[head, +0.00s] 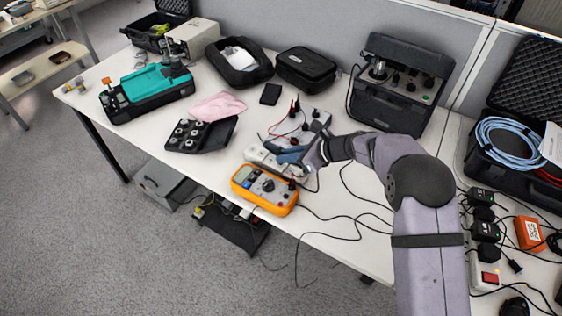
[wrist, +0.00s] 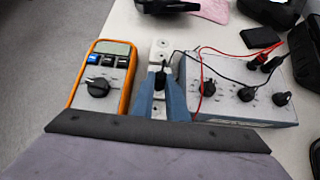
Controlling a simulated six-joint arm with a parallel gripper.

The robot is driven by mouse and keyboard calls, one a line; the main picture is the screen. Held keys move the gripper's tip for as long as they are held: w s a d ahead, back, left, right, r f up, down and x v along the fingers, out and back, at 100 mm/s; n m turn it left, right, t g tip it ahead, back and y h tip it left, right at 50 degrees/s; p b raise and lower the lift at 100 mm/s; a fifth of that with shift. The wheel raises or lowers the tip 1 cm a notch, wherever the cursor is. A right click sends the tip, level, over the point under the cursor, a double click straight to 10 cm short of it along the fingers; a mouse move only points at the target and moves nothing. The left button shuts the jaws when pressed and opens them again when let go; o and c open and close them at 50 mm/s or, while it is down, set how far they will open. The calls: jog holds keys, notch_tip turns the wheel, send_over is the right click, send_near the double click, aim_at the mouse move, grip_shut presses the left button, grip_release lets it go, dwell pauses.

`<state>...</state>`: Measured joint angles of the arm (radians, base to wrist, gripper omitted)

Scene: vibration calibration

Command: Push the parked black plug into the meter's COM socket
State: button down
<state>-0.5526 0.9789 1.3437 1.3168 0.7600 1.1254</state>
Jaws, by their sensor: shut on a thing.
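The orange meter (head: 240,183) lies at the table's front edge; it is also at the left of the wrist view (wrist: 127,70), with its screen and dial showing. My gripper (wrist: 160,88) has blue fingers and is shut on the black plug (wrist: 159,82). The plug is over the white strip with holes (wrist: 160,50); I cannot tell whether its tip is still in a hole. In the head view my gripper (head: 287,155) is just behind and right of the meter and hides the plug. The COM socket cannot be made out; the meter's near end is hidden in the wrist view.
A grey box with black knobs (wrist: 245,102) and red and black leads stands right of the gripper. Loose black cables (head: 345,215) run over the table right of the meter. A black tray (head: 216,136) and a pink cloth (head: 216,107) lie behind left.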

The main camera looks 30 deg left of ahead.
jog(key=shift+r, duration=0.2)
jog(key=shift+r+p, duration=1.35)
jog(key=shift+r, duration=0.3)
jog(key=shift+s+d+r+b, duration=0.3)
jog(key=shift+s+d+b, duration=0.35)
jog(key=shift+s+d, duration=0.85)
jog(key=shift+s+d+r+b, duration=0.25)
jog(key=shift+s+d+b, duration=0.35)
jog(key=shift+s+d, duration=0.9)
jog(key=shift+s+d+r+b, duration=0.3)
jog(key=shift+s+d+b, duration=0.5)
jog(key=shift+s, duration=1.2)
jog(key=shift+d+f+b, duration=0.2)
jog(key=shift+f+b, duration=0.25)
jog(key=shift+f, duration=0.15)
jog(key=shift+f+b, duration=0.85)
jog(key=shift+f, duration=0.15)
jog(key=shift+f+b, duration=1.05)
jog(key=shift+f, duration=0.05)
